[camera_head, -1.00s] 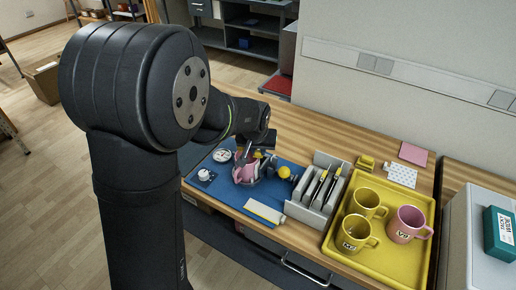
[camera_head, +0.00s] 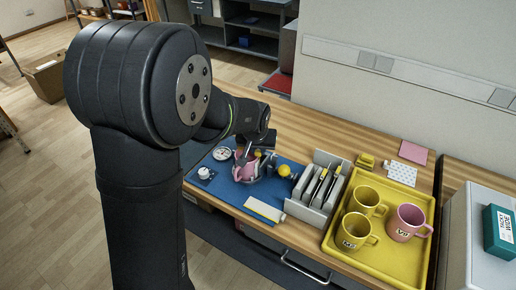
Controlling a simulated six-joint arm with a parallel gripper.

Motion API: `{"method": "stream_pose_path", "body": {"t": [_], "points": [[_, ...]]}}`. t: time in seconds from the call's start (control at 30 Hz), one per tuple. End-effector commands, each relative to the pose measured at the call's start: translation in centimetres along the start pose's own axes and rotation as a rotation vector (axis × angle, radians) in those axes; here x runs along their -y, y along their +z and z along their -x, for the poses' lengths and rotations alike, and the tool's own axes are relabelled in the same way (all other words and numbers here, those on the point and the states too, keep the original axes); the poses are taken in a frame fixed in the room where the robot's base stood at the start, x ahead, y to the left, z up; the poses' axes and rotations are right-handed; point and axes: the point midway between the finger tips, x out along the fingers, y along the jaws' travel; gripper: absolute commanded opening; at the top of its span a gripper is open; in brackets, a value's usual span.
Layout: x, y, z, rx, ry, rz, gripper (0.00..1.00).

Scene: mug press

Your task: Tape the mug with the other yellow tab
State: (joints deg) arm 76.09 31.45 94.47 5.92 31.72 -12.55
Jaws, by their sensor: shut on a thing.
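The pink mug (camera_head: 244,171) sits in a grey holder on the blue mat (camera_head: 225,194), partly hidden by my gripper. My gripper (camera_head: 255,149) is shut just above and behind this mug, with a small piece showing yellow (camera_head: 257,154) at its fingertips. The piece's outline is too small and dark to make out, and I cannot tell whether it touches the mug. A grey rack (camera_head: 313,190) to the right holds several upright plates or sheets, some with yellow tabs (camera_head: 323,174).
A yellow tray (camera_head: 340,249) at the right holds two yellow mugs (camera_head: 357,231) and another pink mug (camera_head: 408,222). A yellow ball (camera_head: 284,170), a white dial (camera_head: 222,153), a white knob (camera_head: 204,173) and a pale yellow-edged strip (camera_head: 264,209) lie on the mat.

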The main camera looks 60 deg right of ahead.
Motion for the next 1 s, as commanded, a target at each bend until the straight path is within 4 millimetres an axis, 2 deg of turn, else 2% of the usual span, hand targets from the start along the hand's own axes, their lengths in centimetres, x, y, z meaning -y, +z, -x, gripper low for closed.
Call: {"method": "stream_pose_path", "body": {"t": [0.47, 0.5, 0.6, 0.63, 1.0], "points": [[0.02, 0.26, -0.24, 0.006, -0.001, 0.0, 0.06], [0.03, 0.27, -0.24, 0.006, -0.001, 0.0, 0.2], [0.03, 0.29, -0.25, 0.007, -0.001, 0.0, 0.4], [0.03, 0.29, -0.25, 0.007, -0.001, 0.0, 0.44], [0.0, 0.09, 0.32, 0.001, 0.0, 0.0, 0.44]]}}
